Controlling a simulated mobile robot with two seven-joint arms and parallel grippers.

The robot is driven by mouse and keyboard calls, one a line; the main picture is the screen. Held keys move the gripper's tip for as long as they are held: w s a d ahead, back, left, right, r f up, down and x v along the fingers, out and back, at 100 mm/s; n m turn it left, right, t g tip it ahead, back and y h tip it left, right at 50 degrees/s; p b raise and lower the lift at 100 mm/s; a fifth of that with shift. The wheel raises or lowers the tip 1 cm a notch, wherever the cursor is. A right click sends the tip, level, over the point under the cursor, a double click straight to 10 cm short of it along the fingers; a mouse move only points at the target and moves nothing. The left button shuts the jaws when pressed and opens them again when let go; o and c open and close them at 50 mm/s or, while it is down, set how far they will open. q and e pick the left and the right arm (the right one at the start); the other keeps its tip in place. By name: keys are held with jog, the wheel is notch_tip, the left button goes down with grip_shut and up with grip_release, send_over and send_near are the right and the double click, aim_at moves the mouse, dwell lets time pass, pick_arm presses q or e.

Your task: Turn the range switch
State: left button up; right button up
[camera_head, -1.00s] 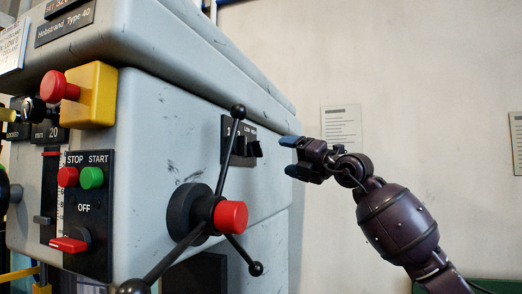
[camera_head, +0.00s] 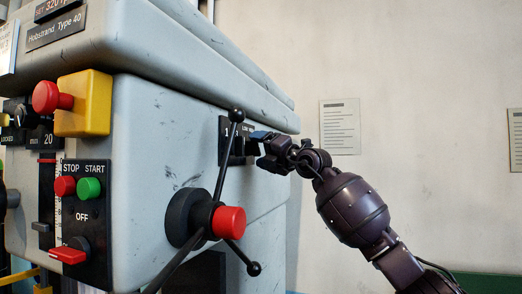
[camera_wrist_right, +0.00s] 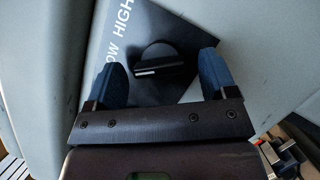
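The range switch is a black knob (camera_wrist_right: 160,66) with a pale line on its bar, on a dark plate (camera_wrist_right: 185,25) lettered HIGH and, partly cut off, LOW. In the head view the plate (camera_head: 224,133) is on the grey machine's side, and my gripper largely hides the knob. My right gripper (camera_wrist_right: 160,75) is open, its blue fingertips on either side of the knob. In the wrist view there is a gap between each finger and the knob's bar. In the head view the right gripper (camera_head: 258,143) is close against the plate. My left gripper is not in view.
A three-armed handle with a red hub (camera_head: 228,221) sticks out just below the switch, one black-balled arm (camera_head: 237,115) rising past the plate. A yellow box with a red button (camera_head: 47,97) and a STOP/START panel (camera_head: 83,190) are farther left.

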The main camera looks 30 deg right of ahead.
jog(key=c, duration=0.9)
pick_arm(q)
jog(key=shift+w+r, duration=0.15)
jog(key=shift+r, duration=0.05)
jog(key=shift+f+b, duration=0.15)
jog(key=shift+b, duration=0.15)
pick_arm(e)
jog(key=shift+m, duration=0.4)
jog(key=shift+m+g+h+b, duration=0.4)
jog(key=shift+m+h+b, duration=0.1)
jog(key=shift+m, duration=0.6)
jog(key=m+h, duration=0.1)
jog(key=m, duration=0.1)
jog(key=shift+r+m+g, duration=0.15)
jog(key=shift+m+g, duration=0.15)
jog(key=shift+m, duration=0.1)
jog(key=m, duration=0.1)
jog(key=m+g, duration=0.1)
jog(key=m, duration=0.1)
jog(key=m+g, duration=0.1)
jog(key=m, duration=0.1)
jog(key=shift+r, duration=0.25)
pick_arm(q)
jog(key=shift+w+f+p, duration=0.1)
jog(key=shift+p, duration=0.3)
pick_arm(e)
jog(key=shift+m+g, duration=0.6)
jog(key=shift+m, duration=0.5)
